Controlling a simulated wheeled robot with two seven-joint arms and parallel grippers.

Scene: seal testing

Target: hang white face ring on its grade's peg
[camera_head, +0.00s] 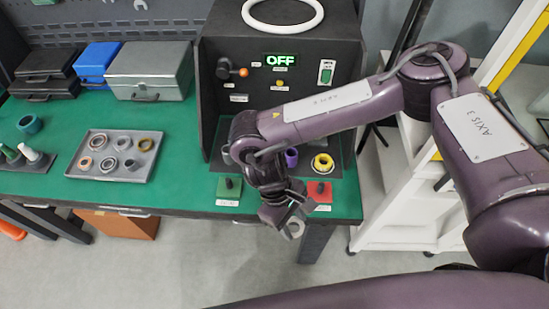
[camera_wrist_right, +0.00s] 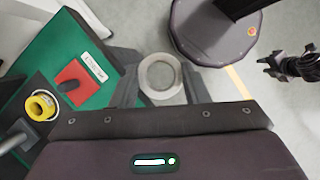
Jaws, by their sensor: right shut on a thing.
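My right gripper (camera_head: 283,220) is shut on a pale grey-white ring, the white face ring (camera_wrist_right: 160,77), and holds it in the air just off the table's front edge. In the right wrist view the ring sits between the fingertips, its hole facing the camera. A red plate with a dark upright peg (camera_head: 320,190) is at the table's front right; it also shows left of the ring in the wrist view (camera_wrist_right: 75,85). A green plate with a similar peg (camera_head: 229,190) is to its left. Both pegs look bare. A dark gripper, apparently my left (camera_wrist_right: 290,65), shows small in the wrist view.
A yellow ring (camera_head: 322,163) and a purple piece (camera_head: 291,157) stand behind the plates, before the black test machine (camera_head: 215,80) reading OFF. A grey tray (camera_head: 73,172) of several rings lies left. A white shelf cart (camera_head: 395,200) stands right of the table.

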